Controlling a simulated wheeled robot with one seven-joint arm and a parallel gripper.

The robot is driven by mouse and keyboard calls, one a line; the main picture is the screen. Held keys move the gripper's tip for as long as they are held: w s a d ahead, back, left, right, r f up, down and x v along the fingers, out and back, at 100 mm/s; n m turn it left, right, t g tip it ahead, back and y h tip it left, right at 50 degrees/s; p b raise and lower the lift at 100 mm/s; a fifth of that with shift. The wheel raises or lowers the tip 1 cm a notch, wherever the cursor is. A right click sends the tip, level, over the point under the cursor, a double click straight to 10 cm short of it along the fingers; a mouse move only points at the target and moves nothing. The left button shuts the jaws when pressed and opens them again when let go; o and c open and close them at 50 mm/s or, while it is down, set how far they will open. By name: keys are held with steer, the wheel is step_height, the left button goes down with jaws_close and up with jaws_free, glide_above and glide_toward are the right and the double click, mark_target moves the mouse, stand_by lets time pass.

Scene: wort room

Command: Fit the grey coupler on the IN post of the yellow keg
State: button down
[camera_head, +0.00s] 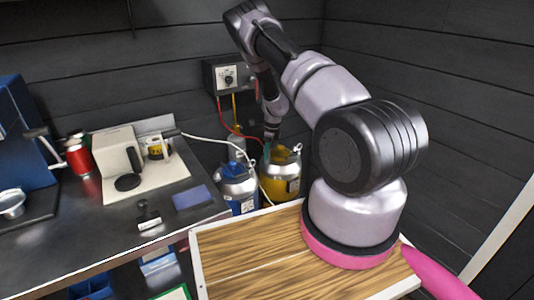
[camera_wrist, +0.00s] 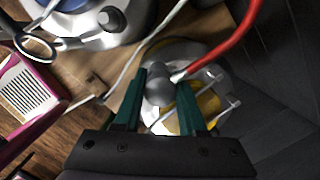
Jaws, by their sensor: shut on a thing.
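The yellow keg (camera_head: 278,185) stands on the floor in the back corner, right of the blue keg. My gripper (camera_head: 268,150) is over its top, pointing down. In the wrist view my gripper's green fingers (camera_wrist: 160,103) are shut on the grey coupler (camera_wrist: 159,86), which has a red hose on its right side. The yellow keg's silver and yellow top (camera_wrist: 208,103) lies behind the coupler and fingers. The IN post is hidden, and I cannot tell whether the coupler touches it. The coupler is too small to make out in the head view.
The blue keg (camera_head: 238,188) stands close on the left; its silver top also shows in the wrist view (camera_wrist: 95,35). A white hose (camera_wrist: 135,65) runs between the kegs. A grey control box (camera_head: 228,76) is on the wall behind. The counter (camera_head: 105,215) borders the left.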

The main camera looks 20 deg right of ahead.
stand_by(0.4)
jaws_free()
steer(key=shift+f, duration=0.1)
stand_by(0.3)
steer(key=shift+r, duration=3.55)
